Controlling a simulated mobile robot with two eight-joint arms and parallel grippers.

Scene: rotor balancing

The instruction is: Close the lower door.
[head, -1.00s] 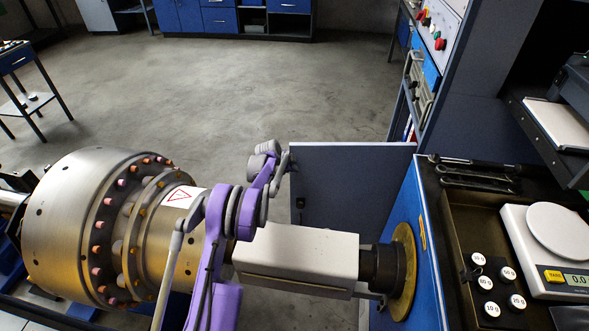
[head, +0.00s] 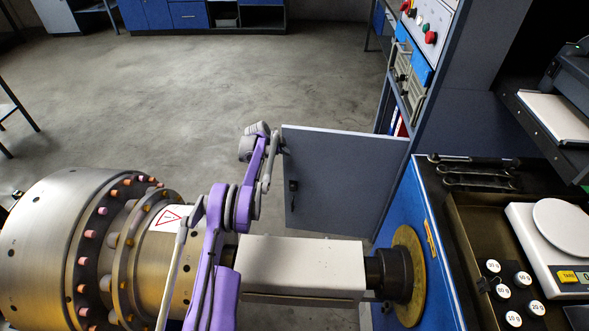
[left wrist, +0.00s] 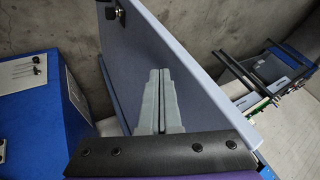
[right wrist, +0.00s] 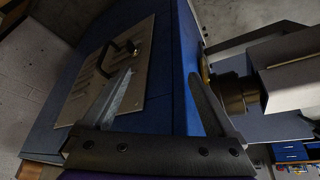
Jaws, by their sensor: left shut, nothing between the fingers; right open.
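My left gripper (head: 283,143) is shut and empty at the upper corner of that free edge. In the left wrist view its closed fingers (left wrist: 160,78) point at the face of the door (left wrist: 205,95); I cannot tell whether they touch it. My right gripper (right wrist: 161,76) is open and empty, facing a blue side with a metal vented panel (right wrist: 138,60) and black handle.
A large metal rotor (head: 60,250) and its pale shaft block (head: 300,268) lie across the front, below my left arm. A tray (head: 462,225) with weights and a scale (head: 555,235) stand on the right bench. The floor behind the door is clear.

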